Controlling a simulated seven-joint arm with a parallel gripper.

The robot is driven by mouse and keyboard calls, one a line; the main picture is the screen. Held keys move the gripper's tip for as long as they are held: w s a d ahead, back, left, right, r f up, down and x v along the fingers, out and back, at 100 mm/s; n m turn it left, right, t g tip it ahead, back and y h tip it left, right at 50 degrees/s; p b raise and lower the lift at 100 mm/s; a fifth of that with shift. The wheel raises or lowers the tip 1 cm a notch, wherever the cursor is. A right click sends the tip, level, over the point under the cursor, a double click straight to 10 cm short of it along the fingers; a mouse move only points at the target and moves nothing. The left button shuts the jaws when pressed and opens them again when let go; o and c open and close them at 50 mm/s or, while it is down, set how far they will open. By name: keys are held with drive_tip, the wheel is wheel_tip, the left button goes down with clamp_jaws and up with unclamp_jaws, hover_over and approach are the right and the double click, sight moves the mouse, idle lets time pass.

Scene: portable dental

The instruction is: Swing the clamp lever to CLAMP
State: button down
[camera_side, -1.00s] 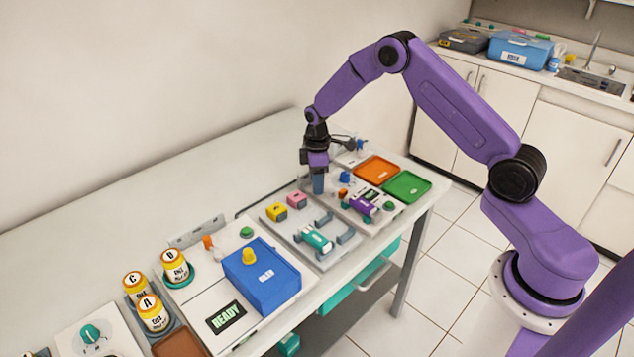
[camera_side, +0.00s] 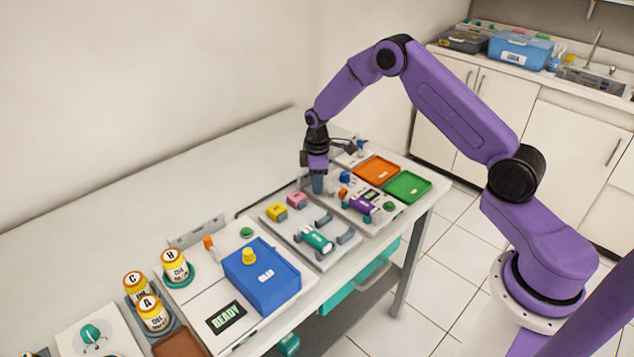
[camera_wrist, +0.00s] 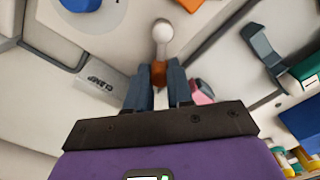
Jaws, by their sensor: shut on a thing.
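The clamp lever (camera_wrist: 161,40) shows in the wrist view as a pale rod with a rounded end and an orange section. My gripper (camera_wrist: 159,82) is shut on the lever around the orange section. In the side view, my gripper (camera_side: 317,185) points down at the back edge of the panel with the orange and green trays. There the fingers hide the lever, and its exact angle cannot be told.
Right of my gripper are an orange tray (camera_side: 376,169), a green tray (camera_side: 407,187) and a purple part (camera_side: 361,207). Pink (camera_side: 297,200) and yellow (camera_side: 276,211) blocks and a teal part (camera_side: 318,240) sit nearby. A blue box (camera_side: 266,282) stands nearer. The table's left rear is bare.

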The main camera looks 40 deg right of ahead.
sight(328, 187)
drive_tip(key=m, duration=0.1)
drive_tip(key=d+m, duration=0.1)
drive_tip(key=shift+w+m, duration=0.2)
drive_tip(key=shift+m, duration=0.2)
drive_tip(key=m, duration=0.1)
drive_tip(key=d+m, duration=0.1)
drive_tip(key=m, duration=0.1)
drive_tip(key=shift+w+m, duration=0.1)
drive_tip(key=shift+m, duration=0.2)
drive_tip(key=m, duration=0.1)
drive_tip(key=d+m, duration=0.1)
drive_tip(key=m, duration=0.1)
drive_tip(key=shift+d+m, duration=0.15)
drive_tip(key=shift+m, duration=0.15)
drive_tip(key=shift+s+d+m, duration=0.15)
drive_tip(key=shift+d+m, duration=0.15)
drive_tip(key=shift+m, duration=0.55)
drive_tip(key=shift+s+d+m, duration=0.15)
drive_tip(key=shift+d+m, duration=0.1)
drive_tip(key=shift+m, duration=0.6)
drive_tip(key=c, duration=1)
unclamp_jaws()
